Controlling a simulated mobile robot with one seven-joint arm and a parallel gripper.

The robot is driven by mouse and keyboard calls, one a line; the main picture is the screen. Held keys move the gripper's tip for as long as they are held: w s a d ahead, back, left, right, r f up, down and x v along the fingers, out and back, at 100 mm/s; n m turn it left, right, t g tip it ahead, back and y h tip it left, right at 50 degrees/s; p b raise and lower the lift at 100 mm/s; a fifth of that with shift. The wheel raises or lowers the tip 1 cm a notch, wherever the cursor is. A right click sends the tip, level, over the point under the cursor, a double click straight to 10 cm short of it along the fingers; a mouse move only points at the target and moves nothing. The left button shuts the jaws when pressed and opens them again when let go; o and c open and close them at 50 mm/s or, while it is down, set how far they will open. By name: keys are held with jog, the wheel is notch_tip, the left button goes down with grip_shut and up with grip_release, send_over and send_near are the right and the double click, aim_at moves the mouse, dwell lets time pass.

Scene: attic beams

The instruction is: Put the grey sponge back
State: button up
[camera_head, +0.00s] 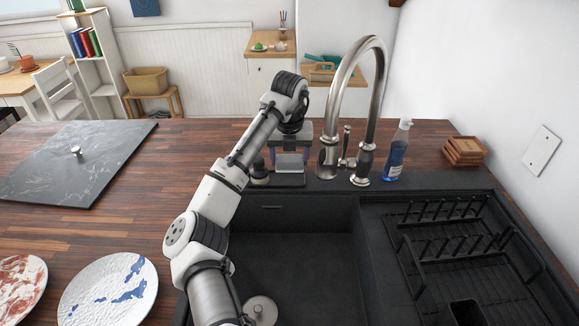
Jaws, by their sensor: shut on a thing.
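The grey sponge (290,163) is a small light-grey block behind the sink's back edge, left of the faucet. My gripper (290,157) reaches down from above and is shut on the sponge. A flat dark holder or tray (288,181) lies just below the sponge. I cannot tell whether the sponge touches it. My arm comes up from the bottom of the picture and hides part of the sink's left side.
The faucet (328,158) and a blue soap bottle (396,152) stand close to the right. A dark round item (259,172) is close on the left. Plates (108,290) lie front left.

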aim_at(290, 168)
jog(key=shift+f+p, duration=0.5)
jog(key=shift+f, duration=1.45)
jog(key=shift+f, duration=0.1)
jog(key=o, duration=0.6)
jog(key=r+b, duration=0.1)
jog(key=r, duration=0.3)
jog(key=s+r+b, duration=0.1)
jog(key=r, duration=0.7)
jog(key=shift+s+b, duration=0.25)
jog(key=shift+b, duration=0.15)
